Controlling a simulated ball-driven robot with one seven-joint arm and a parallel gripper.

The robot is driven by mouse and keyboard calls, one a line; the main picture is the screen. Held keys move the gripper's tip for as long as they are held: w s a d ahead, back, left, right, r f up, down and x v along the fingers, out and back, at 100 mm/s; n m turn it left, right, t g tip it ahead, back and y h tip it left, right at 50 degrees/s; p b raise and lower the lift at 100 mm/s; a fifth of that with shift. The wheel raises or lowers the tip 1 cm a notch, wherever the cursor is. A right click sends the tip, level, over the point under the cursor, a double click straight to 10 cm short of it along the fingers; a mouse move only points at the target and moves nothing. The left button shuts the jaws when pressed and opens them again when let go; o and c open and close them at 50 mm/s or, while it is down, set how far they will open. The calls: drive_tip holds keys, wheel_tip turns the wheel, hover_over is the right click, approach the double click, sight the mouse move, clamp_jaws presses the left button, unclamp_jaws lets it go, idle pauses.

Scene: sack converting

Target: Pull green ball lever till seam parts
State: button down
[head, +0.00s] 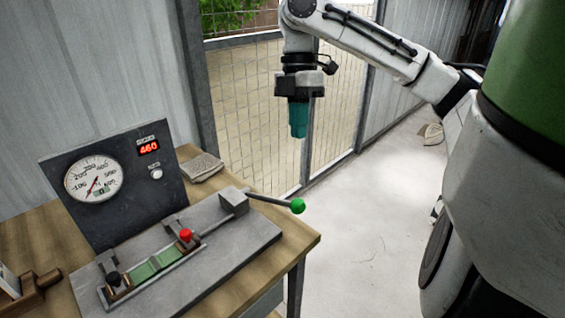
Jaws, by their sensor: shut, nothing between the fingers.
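The green ball (297,206) sits at the end of a dark lever (268,199) that sticks out to the right from a grey block on the test rig's plate (232,248). A green strip (155,264) lies in the rig between a clamp with a black knob (113,280) and a clamp with a red knob (185,235). The strip looks whole; I cannot make out a seam. My gripper (298,134) has teal fingers, points down, and is shut and empty. It hangs above the green ball, clearly apart from it.
A dark panel with a round gauge (93,178) and a red display (148,147) reading 460 stands behind the rig. A folded grey cloth (201,167) lies on the wooden table (303,240). A mesh fence (260,110) stands behind.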

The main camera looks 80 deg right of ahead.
drive_tip(key=x, duration=1.4)
drive_tip(key=shift+w, duration=0.1)
